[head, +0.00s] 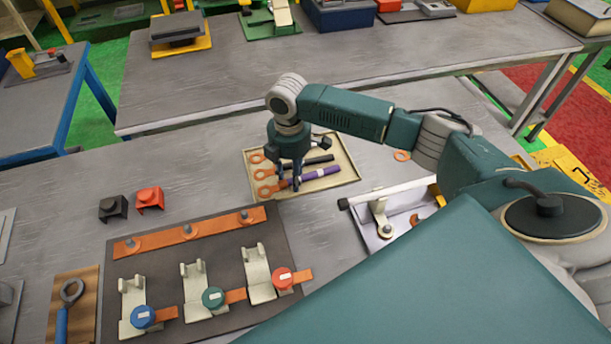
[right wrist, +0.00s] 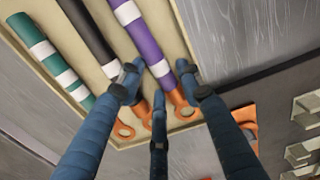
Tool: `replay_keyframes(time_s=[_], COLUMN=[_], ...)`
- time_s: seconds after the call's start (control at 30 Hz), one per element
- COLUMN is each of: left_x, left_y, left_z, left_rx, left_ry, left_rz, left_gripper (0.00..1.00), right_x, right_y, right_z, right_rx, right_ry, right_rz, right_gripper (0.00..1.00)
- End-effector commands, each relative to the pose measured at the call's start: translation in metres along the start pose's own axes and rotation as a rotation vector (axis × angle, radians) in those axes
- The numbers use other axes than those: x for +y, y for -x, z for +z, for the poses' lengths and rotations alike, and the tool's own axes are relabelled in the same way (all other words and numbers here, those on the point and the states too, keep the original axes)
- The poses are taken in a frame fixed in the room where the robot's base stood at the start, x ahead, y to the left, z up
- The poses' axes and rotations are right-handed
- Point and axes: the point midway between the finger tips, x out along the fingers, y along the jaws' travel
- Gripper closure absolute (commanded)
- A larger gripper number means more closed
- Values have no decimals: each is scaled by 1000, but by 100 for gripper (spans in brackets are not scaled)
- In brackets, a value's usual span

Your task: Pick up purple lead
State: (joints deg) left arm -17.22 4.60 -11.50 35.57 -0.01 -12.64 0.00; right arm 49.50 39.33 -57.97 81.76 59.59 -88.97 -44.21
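The purple lead (head: 322,173), with white bands and an orange lug, lies in a beige tray (head: 345,178). It also shows in the right wrist view (right wrist: 140,38). A black lead (head: 320,160) lies beside it, and a green lead (right wrist: 42,50) lies beyond the black one. My right gripper (head: 289,181) is down at the tray, near the lug end of the purple lead. In the right wrist view its fingers (right wrist: 160,86) are spread, one on the right and two on the left of the purple lead. Firm contact cannot be made out. My left gripper is out of view.
A dark board (head: 180,262) with an orange bar and several coloured terminals on brackets stands at the front left. Black (head: 113,207) and red (head: 150,198) blocks sit behind it. A white fixture (head: 380,216) stands right of the tray.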

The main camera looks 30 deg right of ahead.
Motion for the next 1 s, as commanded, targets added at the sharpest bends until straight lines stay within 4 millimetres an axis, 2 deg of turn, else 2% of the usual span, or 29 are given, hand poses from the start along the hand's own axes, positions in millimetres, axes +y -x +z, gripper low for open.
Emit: replay_keyframes(time_s=[0.03,0.17,0.2,0.5,0.67,0.87,1.0], left_x=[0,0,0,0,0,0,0], left_y=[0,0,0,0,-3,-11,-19], left_z=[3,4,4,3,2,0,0], left_rx=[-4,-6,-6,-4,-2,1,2], left_ry=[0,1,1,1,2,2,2], left_rz=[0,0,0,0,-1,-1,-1], left_gripper=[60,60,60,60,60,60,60], right_x=[0,0,0,0,1,2,2], right_y=[0,0,0,2,12,47,86], right_z=[0,0,0,0,0,-1,-1], right_rx=[0,0,1,1,2,3,3], right_ry=[0,0,0,0,0,1,1], right_rz=[0,0,0,1,2,6,7], right_gripper=[70,96,100,100,100,100,100])
